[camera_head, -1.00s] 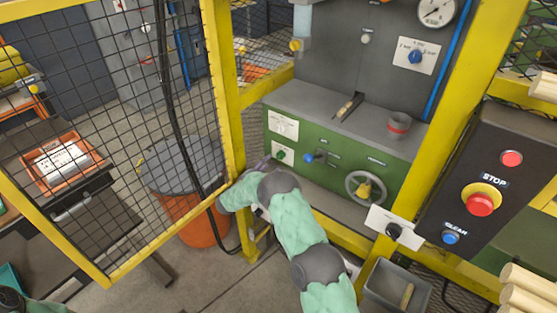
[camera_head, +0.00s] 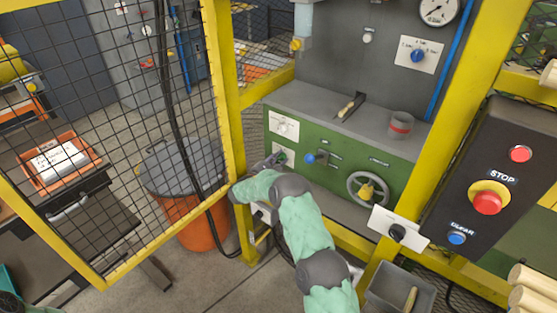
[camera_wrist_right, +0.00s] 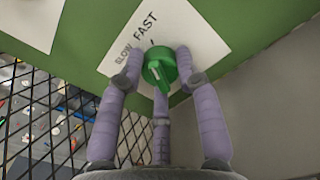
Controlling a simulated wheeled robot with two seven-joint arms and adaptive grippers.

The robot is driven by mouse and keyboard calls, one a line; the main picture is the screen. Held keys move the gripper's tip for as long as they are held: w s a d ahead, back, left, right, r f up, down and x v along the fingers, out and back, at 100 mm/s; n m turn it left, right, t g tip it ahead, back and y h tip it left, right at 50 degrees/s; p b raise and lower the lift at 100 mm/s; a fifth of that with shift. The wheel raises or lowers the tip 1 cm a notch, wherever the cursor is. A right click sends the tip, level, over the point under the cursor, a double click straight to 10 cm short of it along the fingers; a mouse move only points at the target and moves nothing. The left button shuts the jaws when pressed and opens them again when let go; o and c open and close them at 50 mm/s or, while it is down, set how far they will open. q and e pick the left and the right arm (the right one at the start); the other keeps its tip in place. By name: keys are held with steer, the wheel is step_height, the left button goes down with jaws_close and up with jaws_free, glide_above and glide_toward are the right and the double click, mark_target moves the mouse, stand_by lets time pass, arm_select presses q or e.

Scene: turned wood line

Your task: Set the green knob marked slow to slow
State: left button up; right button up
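The green knob (camera_wrist_right: 160,68) sits on a white label plate (camera_wrist_right: 188,32) marked SLOW and FAST, on the green machine front. A raised bar crosses the knob; I cannot tell for sure which word it is set to. In the head view the knob (camera_head: 281,157) is small and partly hidden by my right gripper (camera_head: 272,162). In the right wrist view my right gripper (camera_wrist_right: 160,72) has its purple-grey fingers on both sides of the knob, with narrow gaps, and another finger below it.
A blue-knobbed lever (camera_head: 310,158) and a handwheel (camera_head: 367,189) are right of the knob. Another knob plate (camera_head: 284,126) is above it. A yellow guard post (camera_head: 225,90) and mesh (camera_head: 110,130) stand close on the left. A red stop button (camera_head: 488,203) is at right.

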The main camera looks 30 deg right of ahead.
steer(key=shift+r+n, duration=0.1)
steer(key=shift+n, duration=0.2)
steer(key=n+p, duration=0.1)
steer(key=n, duration=0.4)
steer(key=shift+n+p, duration=0.3)
steer(key=n+p, duration=0.1)
steer(key=n, duration=0.4)
steer(key=shift+w+r+n, duration=0.1)
steer(key=shift+n, duration=0.2)
stand_by(0.4)
steer(key=o, duration=1.1)
steer(key=shift+o, duration=0.2)
